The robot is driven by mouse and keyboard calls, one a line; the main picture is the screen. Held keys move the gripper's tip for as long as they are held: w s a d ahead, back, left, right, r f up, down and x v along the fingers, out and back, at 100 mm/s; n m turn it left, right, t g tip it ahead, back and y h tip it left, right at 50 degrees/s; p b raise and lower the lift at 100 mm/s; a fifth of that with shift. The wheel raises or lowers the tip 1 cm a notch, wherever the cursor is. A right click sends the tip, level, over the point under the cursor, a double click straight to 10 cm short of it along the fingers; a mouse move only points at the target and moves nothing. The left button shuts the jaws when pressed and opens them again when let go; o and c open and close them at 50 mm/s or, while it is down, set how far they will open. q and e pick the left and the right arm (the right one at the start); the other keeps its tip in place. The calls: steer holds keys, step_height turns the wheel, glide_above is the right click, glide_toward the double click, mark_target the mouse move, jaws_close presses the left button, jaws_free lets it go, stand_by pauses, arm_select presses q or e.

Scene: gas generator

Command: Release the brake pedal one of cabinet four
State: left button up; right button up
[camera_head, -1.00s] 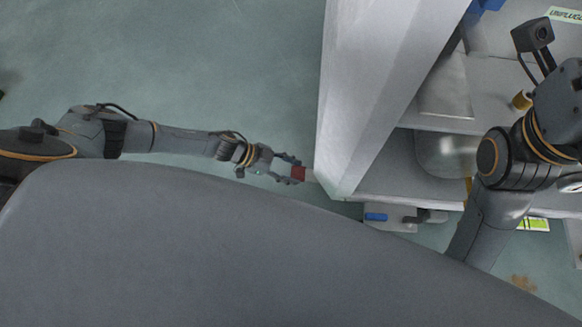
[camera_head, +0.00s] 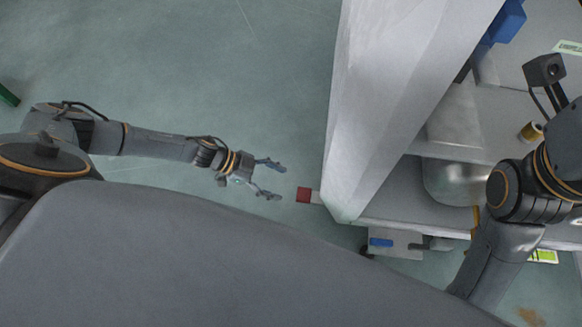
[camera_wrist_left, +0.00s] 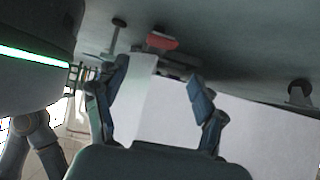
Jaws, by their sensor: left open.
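A red brake pedal (camera_head: 303,195) sticks out on a short light arm from the lower corner of the pale cabinet (camera_head: 365,110). My left gripper (camera_head: 276,178) is open and empty, to the left of the red pedal, with a gap between its fingertips and the pedal. In the left wrist view the red pedal (camera_wrist_left: 161,41) shows above and beyond the two spread fingers (camera_wrist_left: 158,85), touching neither. My right arm (camera_head: 505,215) comes in at the right of the head view; its gripper is out of the picture.
A blue-handled pedal or lever (camera_head: 381,242) sits under the frame's lower edge, right of the corner. A metal cylinder (camera_head: 455,182) and a blue block (camera_head: 505,22) lie inside the frame.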

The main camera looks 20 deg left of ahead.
arm_select(q)
steer(key=v, duration=0.3)
steer(key=shift+s+a+r, duration=0.1)
steer(key=shift+a+r, duration=0.1)
steer(key=shift+r, duration=0.05)
stand_by(0.4)
